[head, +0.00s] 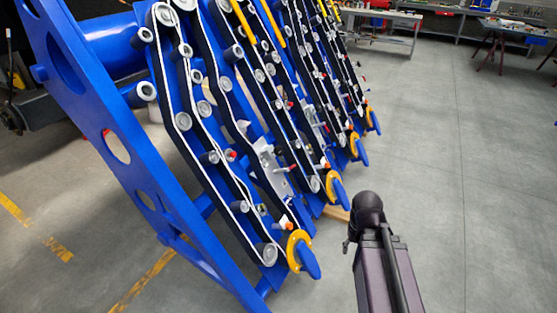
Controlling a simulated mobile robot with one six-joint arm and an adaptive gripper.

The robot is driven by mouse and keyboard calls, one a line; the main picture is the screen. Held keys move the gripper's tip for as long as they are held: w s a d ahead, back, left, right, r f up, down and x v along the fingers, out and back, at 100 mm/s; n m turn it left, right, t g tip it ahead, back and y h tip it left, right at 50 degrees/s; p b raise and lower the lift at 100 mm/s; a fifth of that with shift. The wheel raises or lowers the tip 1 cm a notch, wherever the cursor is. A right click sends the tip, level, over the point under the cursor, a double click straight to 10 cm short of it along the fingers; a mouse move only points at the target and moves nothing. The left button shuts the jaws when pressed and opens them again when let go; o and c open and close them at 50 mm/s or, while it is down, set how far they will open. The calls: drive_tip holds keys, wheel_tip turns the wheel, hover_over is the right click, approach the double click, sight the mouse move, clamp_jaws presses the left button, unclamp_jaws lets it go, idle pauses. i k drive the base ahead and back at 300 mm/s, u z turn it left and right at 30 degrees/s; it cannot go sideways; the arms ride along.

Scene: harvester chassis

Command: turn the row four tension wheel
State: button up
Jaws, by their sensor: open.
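Several tension wheels, each a yellow ring with a blue piece beside it, sit at the lower ends of the belt rows. The nearest wheel (299,250) is at the lower middle, a second wheel (335,188) is behind it, a third wheel (357,148) is further back, and the farthest wheel (373,120) is smallest. No label shows which one is row four. My dark arm rises from the bottom to the right of the wheels, with clear floor between it and the nearest wheel. My gripper cannot be made out.
The blue chassis frame (150,215) with round cutouts fills the left, with black belts and grey rollers (183,121) on it. Grey floor (450,180) is open on the right. Workbenches (385,22) stand at the back. Yellow lines (140,282) mark the floor at left.

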sight(278, 151)
drive_tip(key=k, duration=0.7)
drive_tip(key=z, duration=0.65)
drive_tip(key=i, duration=2.3)
drive_tip(key=u, duration=0.65)
